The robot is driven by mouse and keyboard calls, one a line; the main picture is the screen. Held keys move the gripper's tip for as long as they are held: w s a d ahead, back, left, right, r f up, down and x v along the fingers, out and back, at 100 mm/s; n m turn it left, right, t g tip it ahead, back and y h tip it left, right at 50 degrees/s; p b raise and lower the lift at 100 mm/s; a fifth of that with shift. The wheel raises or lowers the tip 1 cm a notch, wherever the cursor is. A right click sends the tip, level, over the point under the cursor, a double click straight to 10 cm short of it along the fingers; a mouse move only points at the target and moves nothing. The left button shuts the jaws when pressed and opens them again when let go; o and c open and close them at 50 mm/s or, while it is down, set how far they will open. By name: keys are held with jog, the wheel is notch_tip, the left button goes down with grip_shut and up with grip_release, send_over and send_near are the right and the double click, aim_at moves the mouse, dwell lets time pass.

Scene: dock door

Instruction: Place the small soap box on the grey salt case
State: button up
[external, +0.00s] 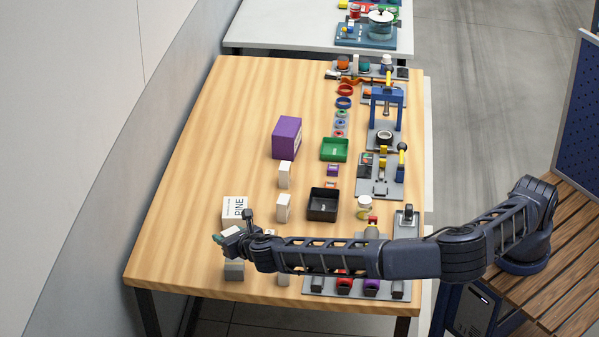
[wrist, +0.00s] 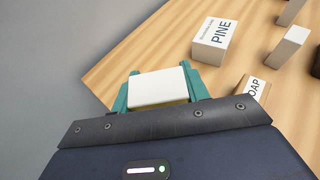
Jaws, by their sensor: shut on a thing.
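My gripper (external: 224,237) is shut on a small white-topped box, which I take for the small soap box (wrist: 157,89); it sits between the teal fingers in the wrist view. In the external view the gripper is above the near left part of the table. A plain grey box (external: 234,271), likely the grey salt case, stands just below and nearer the camera, apart from the held box; its label cannot be read. It does not show in the wrist view, where my gripper body covers the lower part.
A box marked PINE (external: 235,207) stands close behind the gripper. A box lettered "OAP" (wrist: 252,88) is right of the held box. White boxes (external: 283,208), a black tray (external: 322,204) and a purple box (external: 287,138) stand farther right and back. The table's left strip is clear.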

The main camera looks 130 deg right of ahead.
jog(key=shift+f, duration=2.2)
jog(key=o, duration=1.1)
jog(key=shift+f, duration=0.1)
